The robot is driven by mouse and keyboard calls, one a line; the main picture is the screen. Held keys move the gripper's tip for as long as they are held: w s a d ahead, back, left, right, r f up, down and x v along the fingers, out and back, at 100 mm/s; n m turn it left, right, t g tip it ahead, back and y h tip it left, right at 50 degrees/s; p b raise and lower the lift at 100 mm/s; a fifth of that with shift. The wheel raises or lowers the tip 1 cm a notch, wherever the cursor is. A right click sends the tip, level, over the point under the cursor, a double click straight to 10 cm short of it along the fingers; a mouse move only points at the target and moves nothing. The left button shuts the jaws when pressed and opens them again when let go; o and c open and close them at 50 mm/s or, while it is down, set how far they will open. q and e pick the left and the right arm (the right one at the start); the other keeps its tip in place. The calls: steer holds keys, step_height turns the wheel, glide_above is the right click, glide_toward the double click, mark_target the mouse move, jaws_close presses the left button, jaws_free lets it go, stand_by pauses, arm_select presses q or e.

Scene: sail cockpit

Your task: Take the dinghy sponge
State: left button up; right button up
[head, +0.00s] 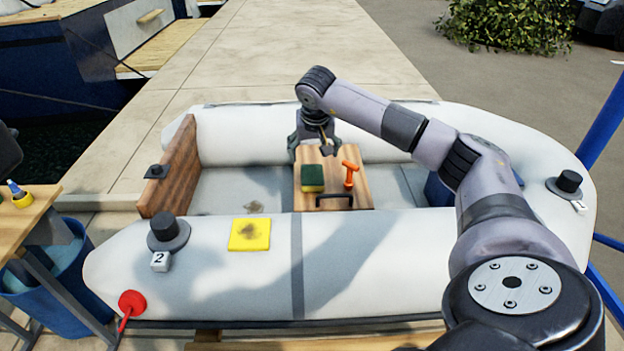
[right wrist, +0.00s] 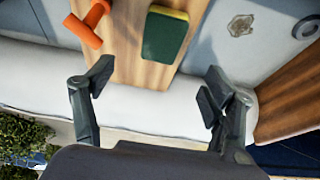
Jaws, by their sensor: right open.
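The dinghy sponge, a block with a dark green top and a yellow layer, lies on the wooden thwart of the dinghy in the head view (head: 312,178). It also shows in the right wrist view (right wrist: 165,36), near the top middle. My right gripper (head: 316,146) is over the far end of the thwart, beyond the sponge. In the right wrist view its fingers (right wrist: 158,88) are spread wide with nothing between them, and the sponge lies ahead of them, apart. My left gripper is not in view.
An orange-handled tool (head: 349,175) lies on the thwart (head: 330,160), just right of the sponge. A dark handle (head: 334,200) is at its near edge. The near white tube (head: 380,255) carries a yellow patch (head: 250,235). A brown transom board (head: 170,170) stands left.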

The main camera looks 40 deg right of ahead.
mark_target(313, 175)
steer(key=b+x, duration=0.1)
steer(key=x, duration=0.6)
steer(key=shift+w+f, duration=0.1)
steer(key=shift+f, duration=0.05)
steer(key=x, duration=0.4)
steer(key=shift+w+a+f+b, duration=0.1)
steer(key=shift+f+b, duration=0.15)
steer(key=shift+b, duration=0.1)
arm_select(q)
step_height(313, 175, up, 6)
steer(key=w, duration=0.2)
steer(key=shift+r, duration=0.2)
arm_select(e)
steer(key=shift+f, duration=0.1)
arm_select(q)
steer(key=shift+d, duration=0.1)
arm_select(e)
steer(key=shift+f, duration=0.25)
steer(key=shift+c, duration=0.2)
steer(key=c, duration=0.8)
